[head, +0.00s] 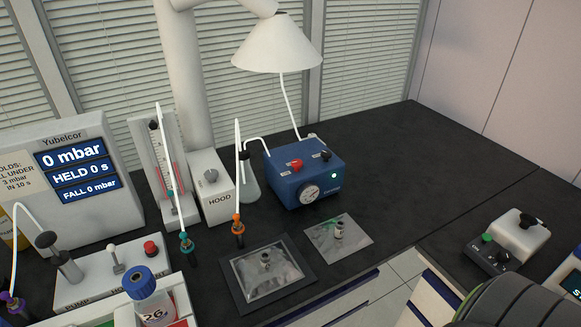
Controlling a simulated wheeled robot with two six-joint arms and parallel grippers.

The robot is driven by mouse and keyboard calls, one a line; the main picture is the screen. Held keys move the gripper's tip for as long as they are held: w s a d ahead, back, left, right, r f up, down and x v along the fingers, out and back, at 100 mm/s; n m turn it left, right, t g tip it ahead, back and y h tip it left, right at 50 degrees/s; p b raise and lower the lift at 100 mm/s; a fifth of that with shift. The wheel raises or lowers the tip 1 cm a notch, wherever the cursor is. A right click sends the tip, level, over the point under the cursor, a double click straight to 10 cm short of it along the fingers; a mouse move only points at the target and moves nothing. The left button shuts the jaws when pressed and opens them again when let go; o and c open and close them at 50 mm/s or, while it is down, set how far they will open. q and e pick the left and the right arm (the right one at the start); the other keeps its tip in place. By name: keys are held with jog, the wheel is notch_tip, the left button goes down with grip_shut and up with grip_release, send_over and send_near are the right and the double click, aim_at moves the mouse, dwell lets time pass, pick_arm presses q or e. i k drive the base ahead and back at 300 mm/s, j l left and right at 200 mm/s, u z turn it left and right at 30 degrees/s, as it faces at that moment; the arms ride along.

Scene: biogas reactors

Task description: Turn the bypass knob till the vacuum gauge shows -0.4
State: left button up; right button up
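A blue vacuum pump box (285,190) stands on the black bench near the middle of the head view. A round white vacuum gauge (311,194) is on its front face; its reading is too small to tell. A red knob (296,165) and a black knob (326,155) sit on top of the box. Their labels are too small to read, so I cannot tell which is the bypass knob. A green light (334,176) glows on the front. Neither gripper is in view.
A flask (249,184) and a white HOOD box (213,194) stand left of the pump, with a white lamp-shaped hood (277,45) above. Flat foil bags (268,274) lie in front. Bench behind and right of the pump is clear. A control box (489,254) sits at right.

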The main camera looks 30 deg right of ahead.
aim_at(326, 155)
jog(key=l+z, duration=0.1)
jog(key=z, duration=0.3)
jog(key=l+z, duration=0.1)
jog(key=z, duration=0.7)
jog(key=i+l, duration=0.05)
